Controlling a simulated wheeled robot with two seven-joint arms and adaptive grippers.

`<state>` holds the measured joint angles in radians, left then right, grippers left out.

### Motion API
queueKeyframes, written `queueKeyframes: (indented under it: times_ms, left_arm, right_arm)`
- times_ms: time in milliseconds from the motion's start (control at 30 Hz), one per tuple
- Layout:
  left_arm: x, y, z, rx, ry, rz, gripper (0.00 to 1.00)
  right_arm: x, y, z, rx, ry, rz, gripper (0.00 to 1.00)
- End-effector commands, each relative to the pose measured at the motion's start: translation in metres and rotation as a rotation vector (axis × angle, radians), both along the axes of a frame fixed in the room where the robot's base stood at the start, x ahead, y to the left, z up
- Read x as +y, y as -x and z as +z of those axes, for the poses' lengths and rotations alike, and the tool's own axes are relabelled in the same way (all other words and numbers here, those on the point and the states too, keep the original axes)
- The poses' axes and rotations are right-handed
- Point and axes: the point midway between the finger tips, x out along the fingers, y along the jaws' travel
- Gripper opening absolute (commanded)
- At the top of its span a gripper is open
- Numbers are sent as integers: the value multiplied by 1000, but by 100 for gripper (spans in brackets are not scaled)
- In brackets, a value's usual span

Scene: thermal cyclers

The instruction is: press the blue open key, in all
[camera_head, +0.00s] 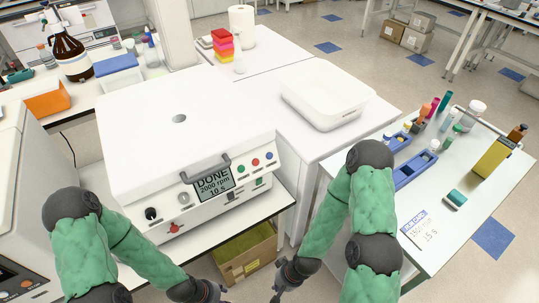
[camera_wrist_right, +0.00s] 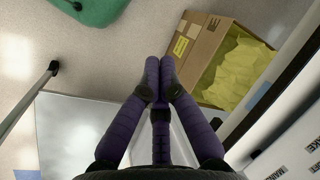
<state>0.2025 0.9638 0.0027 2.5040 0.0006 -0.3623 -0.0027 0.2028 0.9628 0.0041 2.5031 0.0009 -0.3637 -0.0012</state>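The white centrifuge (camera_head: 185,125) stands at the middle left of the head view with its lid down. Its screen (camera_head: 213,184) reads DONE, 2000 rpm, 10 s. The round blue key (camera_head: 269,156) is at the upper right of its front panel, beside a red key (camera_head: 256,162) and a green key (camera_head: 242,169). My right gripper (camera_head: 280,290) is low in front of the centrifuge, well below the panel and apart from it. In the right wrist view its purple fingers (camera_wrist_right: 159,64) meet with nothing between them. My left gripper (camera_head: 212,292) is at the bottom edge, partly cut off.
A cardboard box with yellow lining (camera_head: 246,254) is on the floor below the centrifuge; it also shows in the wrist view (camera_wrist_right: 225,65). A side table (camera_head: 440,235) with blue racks is on the right. A white tub (camera_head: 325,95) sits behind.

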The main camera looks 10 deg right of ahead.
Motion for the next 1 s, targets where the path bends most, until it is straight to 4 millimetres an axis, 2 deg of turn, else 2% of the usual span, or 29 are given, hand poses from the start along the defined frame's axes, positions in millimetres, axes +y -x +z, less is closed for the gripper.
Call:
queueKeyframes:
  times_ms: [67,167,267,367,500,567,700,833,1000]
  left_arm:
    - [0,0,0,-1,0,0,40]
    - [0,0,-1,-1,0,0,40]
    - [0,-1,-2,-1,0,0,40]
    - [0,-1,-2,-1,0,0,40]
    - [0,-1,-4,-1,0,0,40]
    - [0,-1,-4,-1,0,0,40]
    - [0,-1,-6,-1,0,0,40]
    - [0,-1,-7,-1,0,0,40]
    - [0,-1,-8,-1,0,0,40]
  right_arm:
    - [-1,-8,1,-18,5,-20,0]
    - [-5,-30,5,-72,20,-94,0]
    - [-12,-69,17,-172,34,-228,0]
    - [-21,-116,37,-305,29,-404,0]
    - [-36,-175,78,-502,-24,-655,0]
    - [-42,-196,99,-587,-63,-758,0]
    - [-56,-235,154,-782,-195,-984,0]
    - [-68,-256,208,-954,-360,-1165,0]
    - [-80,-263,266,-1128,-581,-1332,0]
